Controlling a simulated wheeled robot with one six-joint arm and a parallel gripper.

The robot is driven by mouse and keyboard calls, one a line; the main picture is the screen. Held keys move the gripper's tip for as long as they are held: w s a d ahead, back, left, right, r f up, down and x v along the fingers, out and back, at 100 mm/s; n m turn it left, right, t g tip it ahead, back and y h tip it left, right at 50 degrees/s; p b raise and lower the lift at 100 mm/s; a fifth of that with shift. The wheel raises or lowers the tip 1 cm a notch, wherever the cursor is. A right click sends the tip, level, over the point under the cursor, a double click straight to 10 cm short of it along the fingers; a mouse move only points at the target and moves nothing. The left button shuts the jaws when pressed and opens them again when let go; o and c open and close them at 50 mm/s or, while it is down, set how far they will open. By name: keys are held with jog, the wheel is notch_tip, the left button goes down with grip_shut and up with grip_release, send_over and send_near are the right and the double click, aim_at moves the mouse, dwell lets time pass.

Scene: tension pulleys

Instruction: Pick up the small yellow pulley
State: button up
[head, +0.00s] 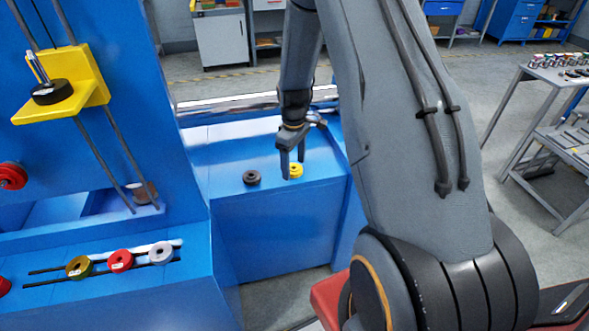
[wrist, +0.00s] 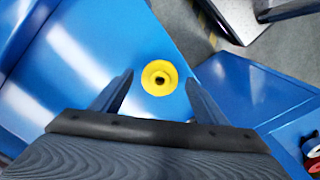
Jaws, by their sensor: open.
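The small yellow pulley (head: 296,170) sits on the blue machine's ledge (head: 225,205) in the head view, partly hidden behind a finger of my gripper. In the wrist view the yellow pulley (wrist: 159,77) shows from above with a dark centre hole. My gripper (head: 292,165) points down over the ledge, close to the pulley. In the wrist view the two fingers of my gripper (wrist: 158,85) are spread apart, with the pulley lying between and slightly beyond their tips. The fingers are empty. I cannot tell the exact height gap.
A black pulley (head: 252,177) sits left of the yellow one on the ledge. A gold pulley (head: 79,267), a red pulley (head: 121,261) and a silver pulley (head: 161,253) stand in a slotted rail at the lower left. A yellow bracket (head: 90,80) juts from the blue machine.

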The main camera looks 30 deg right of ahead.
jog(key=shift+f, duration=0.4)
jog(key=c, duration=1.2)
jog(key=shift+r, duration=0.1)
